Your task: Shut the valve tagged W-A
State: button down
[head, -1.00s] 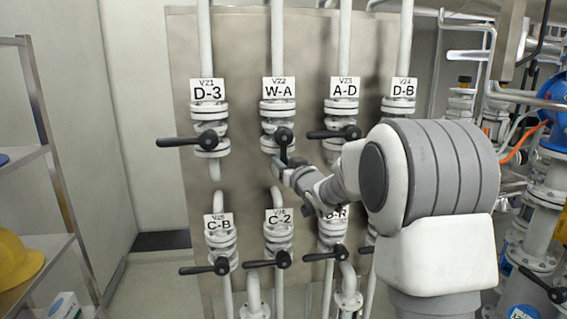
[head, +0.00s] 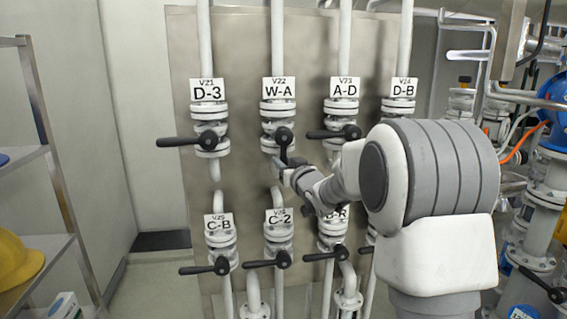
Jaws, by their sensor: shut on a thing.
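The tag W-A (head: 279,89) is on the white flanged valve (head: 277,112) in the upper row, second from the left. Its black lever handle (head: 284,138) has its hub on the valve front and points down, in line with the vertical pipe. My gripper (head: 283,163) is at the lower end of this lever, just below the hub, and is shut on it. The fingertips and the lever's end are small and partly hidden by the gripper itself.
Valve D-3 (head: 208,112) on the left and valve A-D (head: 343,110) on the right have levers pointing left. A lower row holds C-B (head: 220,240), C-2 (head: 279,238) and others. A shelf (head: 60,190) stands at the left. My arm hides part of the right side.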

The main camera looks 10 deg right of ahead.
jog(key=shift+f, duration=0.1)
jog(key=a+r+m+t+h+b, duration=0.2)
jog(key=a+r+m+b, duration=0.5)
jog(key=m+b, duration=0.6)
jog(key=shift+a+r+m+t+h, duration=0.15)
jog(key=shift+r+m+t+h, duration=0.4)
jog(key=shift+m, duration=3.05)
jog(key=shift+f+b, duration=0.1)
jog(key=shift+b, duration=0.2)
jog(key=c, duration=0.7)
grip_release()
jog(key=shift+f, duration=0.2)
